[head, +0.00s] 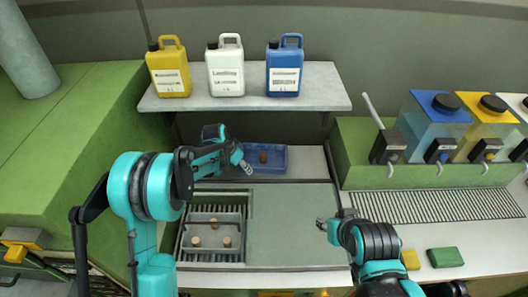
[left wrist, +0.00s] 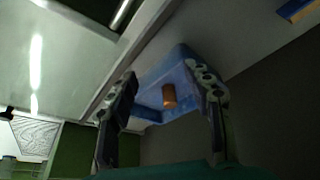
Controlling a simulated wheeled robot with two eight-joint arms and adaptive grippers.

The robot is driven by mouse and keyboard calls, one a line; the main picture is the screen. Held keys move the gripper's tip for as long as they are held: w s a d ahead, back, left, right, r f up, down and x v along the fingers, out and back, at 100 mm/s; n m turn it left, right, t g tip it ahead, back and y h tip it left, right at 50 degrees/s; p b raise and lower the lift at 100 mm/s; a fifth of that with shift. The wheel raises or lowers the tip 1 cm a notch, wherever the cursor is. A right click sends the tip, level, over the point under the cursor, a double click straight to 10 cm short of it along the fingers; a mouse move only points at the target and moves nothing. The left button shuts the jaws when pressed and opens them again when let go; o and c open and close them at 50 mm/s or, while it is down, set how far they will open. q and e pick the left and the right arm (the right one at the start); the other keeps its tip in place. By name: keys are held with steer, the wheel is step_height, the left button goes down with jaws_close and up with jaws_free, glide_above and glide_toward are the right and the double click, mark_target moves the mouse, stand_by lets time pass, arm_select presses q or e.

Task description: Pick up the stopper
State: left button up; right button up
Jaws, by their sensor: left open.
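A brown cork stopper (head: 263,157) stands in a shallow blue tray (head: 279,166) behind the sink. In the left wrist view the stopper (left wrist: 169,96) shows between my fingers, with the tray (left wrist: 178,66) around it. My left gripper (head: 243,166) is open and empty, at the left end of the tray; its fingers (left wrist: 163,72) frame the stopper without touching it.
A shelf (head: 325,88) above the tray holds yellow (head: 169,75), white (head: 225,75) and blue (head: 284,76) jugs. Dispensers (head: 435,125) stand at the right. A yellow sponge (head: 410,260) and a green one (head: 445,257) lie at the front right.

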mark_target(263, 154)
arm_select(q)
steer(key=w+d, duration=0.4)
steer(key=w, duration=0.1)
steer(key=w+d+b, duration=0.1)
steer(key=w+d, duration=0.1)
steer(key=w, duration=0.1)
steer(key=shift+d, duration=0.4)
steer(key=x, duration=0.3)
steer(key=b+x, duration=0.1)
steer(key=x, duration=0.1)
steer(key=shift+w+d+f, duration=0.1)
steer(key=shift+w+d, duration=0.15)
steer(key=shift+w, duration=0.15)
steer(key=c, duration=0.8)
